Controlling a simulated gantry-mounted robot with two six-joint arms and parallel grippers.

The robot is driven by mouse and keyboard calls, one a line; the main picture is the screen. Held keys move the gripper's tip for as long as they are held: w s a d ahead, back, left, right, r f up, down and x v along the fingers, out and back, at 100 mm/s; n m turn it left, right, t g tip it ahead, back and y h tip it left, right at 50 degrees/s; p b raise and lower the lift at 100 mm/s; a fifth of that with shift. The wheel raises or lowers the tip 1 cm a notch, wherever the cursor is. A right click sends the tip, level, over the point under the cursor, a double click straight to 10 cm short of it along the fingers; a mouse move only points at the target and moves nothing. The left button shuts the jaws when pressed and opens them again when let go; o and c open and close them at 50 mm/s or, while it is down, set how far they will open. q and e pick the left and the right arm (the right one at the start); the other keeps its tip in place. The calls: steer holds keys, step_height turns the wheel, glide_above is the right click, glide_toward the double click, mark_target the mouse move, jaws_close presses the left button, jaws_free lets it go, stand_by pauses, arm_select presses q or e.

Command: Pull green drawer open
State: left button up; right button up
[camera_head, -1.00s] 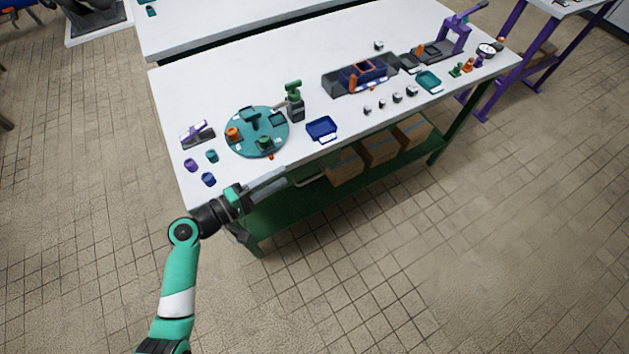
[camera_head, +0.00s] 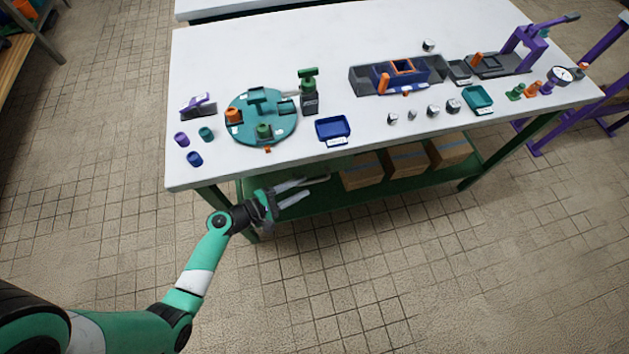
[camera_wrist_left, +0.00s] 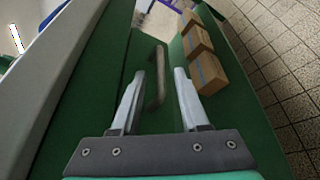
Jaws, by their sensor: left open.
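The green drawer (camera_wrist_left: 112,62) is under the white tabletop, and its front shows in the left wrist view. Its bar handle (camera_wrist_left: 157,78) lies between the two fingers in that view. In the head view the drawer front is mostly hidden under the table edge, with part of the handle (camera_head: 318,179) showing past the fingers. My left gripper (camera_head: 307,188) is open and empty at the table's front left; its fingers also show in the wrist view (camera_wrist_left: 159,74). I cannot tell whether the fingertips touch the handle. My right gripper is not in view.
The white tabletop (camera_head: 240,65) holds a teal turntable (camera_head: 285,126), a blue tray (camera_head: 333,128) and several small parts. Cardboard boxes (camera_head: 408,161) sit on the green lower shelf beside the handle. The tiled floor in front is clear.

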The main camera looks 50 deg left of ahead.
mark_target(309, 183)
arm_select(q)
steer(key=b+x, duration=0.1)
steer(key=x, duration=0.4)
steer(key=shift+w, duration=0.2)
jaws_close()
stand_by(1.1)
